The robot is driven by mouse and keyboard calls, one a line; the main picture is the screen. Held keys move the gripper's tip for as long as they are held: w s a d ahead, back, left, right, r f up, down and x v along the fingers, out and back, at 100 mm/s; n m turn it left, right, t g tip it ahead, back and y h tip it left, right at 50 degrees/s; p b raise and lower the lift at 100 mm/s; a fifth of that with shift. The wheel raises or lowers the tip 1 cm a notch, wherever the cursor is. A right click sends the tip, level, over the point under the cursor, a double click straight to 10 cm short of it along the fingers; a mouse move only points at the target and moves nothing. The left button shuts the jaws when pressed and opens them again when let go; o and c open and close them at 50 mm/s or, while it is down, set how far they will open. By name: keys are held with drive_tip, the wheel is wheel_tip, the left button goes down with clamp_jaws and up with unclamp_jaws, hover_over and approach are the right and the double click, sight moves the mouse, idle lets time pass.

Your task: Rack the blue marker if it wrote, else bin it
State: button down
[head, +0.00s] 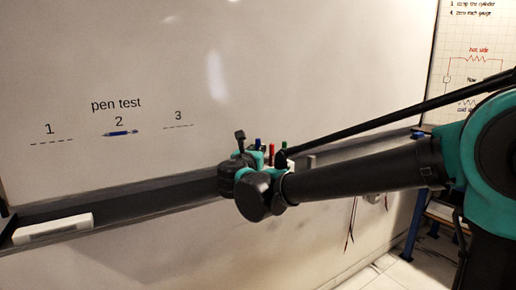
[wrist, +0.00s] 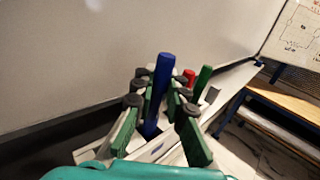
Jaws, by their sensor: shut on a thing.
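The blue marker (wrist: 162,80) stands roughly upright between the fingers of my gripper (wrist: 158,92), which is shut on it. In the head view its blue top (head: 258,144) shows just behind my gripper (head: 250,160). A white holder (wrist: 168,148) lies below it, largely hidden by the fingers; I cannot tell whether the marker's foot is in it. A red marker (wrist: 189,76) and a green marker (wrist: 203,80) stand just right of the blue one. On the whiteboard (head: 130,60), a short blue mark (head: 121,133) lies under number 2. The lines under 1 and 3 show only dashes. No bin is recognisable.
A dark tray (head: 150,205) runs along the whiteboard's lower edge. A white block, perhaps an eraser (head: 52,229), lies at its left end. The tray between the block and my gripper is clear. A wooden-topped table (wrist: 295,92) stands to the right.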

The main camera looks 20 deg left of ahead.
drive_tip(key=c, duration=1.5)
unclamp_jaws()
drive_tip(key=shift+o, duration=0.8)
drive_tip(key=o, duration=0.4)
drive_tip(key=shift+o, duration=0.2)
drive_tip(key=shift+r, duration=5)
